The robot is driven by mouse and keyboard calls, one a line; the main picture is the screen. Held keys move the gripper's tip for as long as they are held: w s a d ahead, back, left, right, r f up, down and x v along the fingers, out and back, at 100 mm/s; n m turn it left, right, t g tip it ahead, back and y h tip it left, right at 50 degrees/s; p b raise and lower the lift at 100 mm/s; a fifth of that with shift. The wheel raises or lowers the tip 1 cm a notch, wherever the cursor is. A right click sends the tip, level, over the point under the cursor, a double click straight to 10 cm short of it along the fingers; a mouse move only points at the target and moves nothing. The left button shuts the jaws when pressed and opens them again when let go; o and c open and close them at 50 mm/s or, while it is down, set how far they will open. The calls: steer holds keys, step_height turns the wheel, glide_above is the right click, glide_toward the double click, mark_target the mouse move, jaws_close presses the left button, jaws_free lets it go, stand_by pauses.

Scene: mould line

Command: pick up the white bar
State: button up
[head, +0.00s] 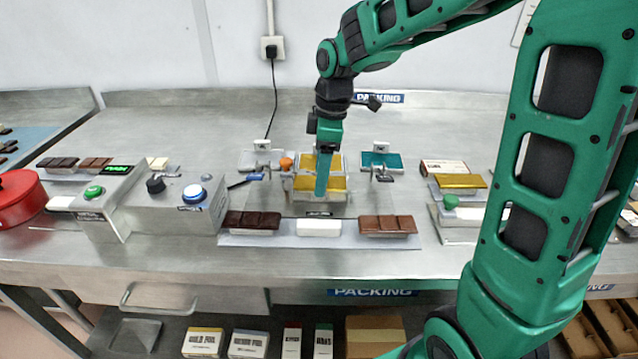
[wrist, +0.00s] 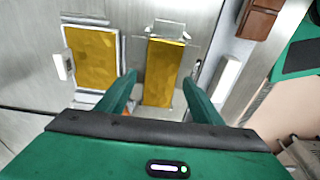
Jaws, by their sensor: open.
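The white bar (head: 318,227) lies flat on a long grey tray (head: 262,241), between a dark brown bar (head: 251,222) and a milk-brown bar (head: 387,225). In the wrist view the white bar (wrist: 229,75) is right of the fingers, with the milk-brown bar (wrist: 258,18) above it. My gripper (head: 322,188) points down over the gold-topped pieces, behind the white bar in the head view. In the wrist view my gripper (wrist: 160,82) has its fingers apart, with a gold-topped piece (wrist: 163,72) showing between them and nothing held.
A second gold piece (wrist: 93,58) lies left of the fingers. Small clamps and a teal plate (head: 381,161) stand near my gripper. The counter before the tray is clear.

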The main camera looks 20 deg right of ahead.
steer(key=c, duration=1.2)
steer(key=shift+c, duration=0.2)
steer(key=shift+r, duration=0.15)
